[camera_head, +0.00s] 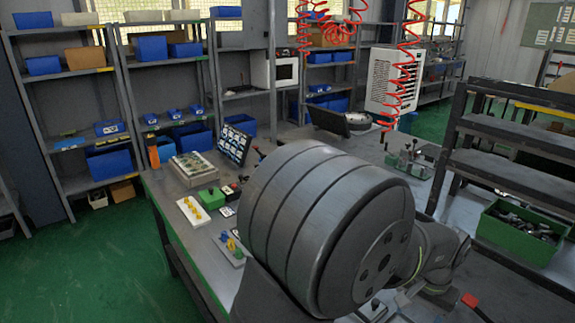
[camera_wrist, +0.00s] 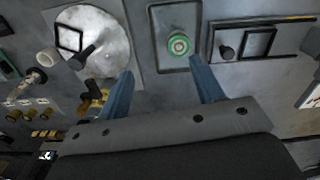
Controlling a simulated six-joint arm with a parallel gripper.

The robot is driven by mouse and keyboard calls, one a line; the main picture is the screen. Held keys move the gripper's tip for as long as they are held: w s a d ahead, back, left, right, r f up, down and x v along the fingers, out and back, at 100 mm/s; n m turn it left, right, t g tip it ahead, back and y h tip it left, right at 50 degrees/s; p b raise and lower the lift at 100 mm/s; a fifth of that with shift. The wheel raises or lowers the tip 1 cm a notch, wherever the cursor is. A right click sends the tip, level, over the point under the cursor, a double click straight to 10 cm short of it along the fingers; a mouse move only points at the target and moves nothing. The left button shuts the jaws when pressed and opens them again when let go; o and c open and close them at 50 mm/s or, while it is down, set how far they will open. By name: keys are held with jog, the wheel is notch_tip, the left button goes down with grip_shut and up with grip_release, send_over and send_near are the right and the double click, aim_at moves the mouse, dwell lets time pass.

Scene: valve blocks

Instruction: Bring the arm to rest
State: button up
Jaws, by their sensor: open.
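My gripper (camera_wrist: 160,92) shows at the bottom of the wrist view. Its two blue fingers stand wide apart with nothing between them. Past the fingertips is a metal fixture plate (camera_wrist: 172,58) with a round green-and-white part (camera_wrist: 179,44) on it. In the head view my large grey arm joint fills the middle and hides the gripper and part of the workbench (camera_head: 217,251).
On the bench a white block with yellow parts (camera_head: 193,211), a green box (camera_head: 211,198) and a dark panel of tiles (camera_head: 235,145) stand left of my arm. A green crate of dark parts (camera_head: 519,232) is at right. Shelves with blue bins line the back.

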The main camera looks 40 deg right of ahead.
jog(key=shift+m, duration=0.6)
jog(key=w+d+f, duration=0.1)
jog(key=w+f, duration=0.1)
jog(key=w, duration=0.4)
jog(key=w+d+f, duration=0.1)
jog(key=w+f, duration=0.1)
jog(key=w, duration=0.4)
jog(key=w+d+f, duration=0.1)
jog(key=w+f, duration=0.1)
jog(key=w, duration=0.5)
jog(key=shift+w+d+f, duration=0.1)
jog(key=shift+d+f, duration=0.1)
jog(key=shift+w+f, duration=0.15)
jog(key=shift+f, duration=0.25)
jog(key=shift+s+r, duration=0.25)
jog(key=shift+r, duration=0.25)
jog(key=s+a+r, duration=0.1)
jog(key=s+r, duration=0.2)
jog(key=s, duration=0.5)
jog(key=s+a+r+n, duration=0.1)
jog(key=s+a+r, duration=0.1)
jog(key=s, duration=0.7)
jog(key=shift+s+r, duration=0.15)
jog(key=shift+r, duration=0.55)
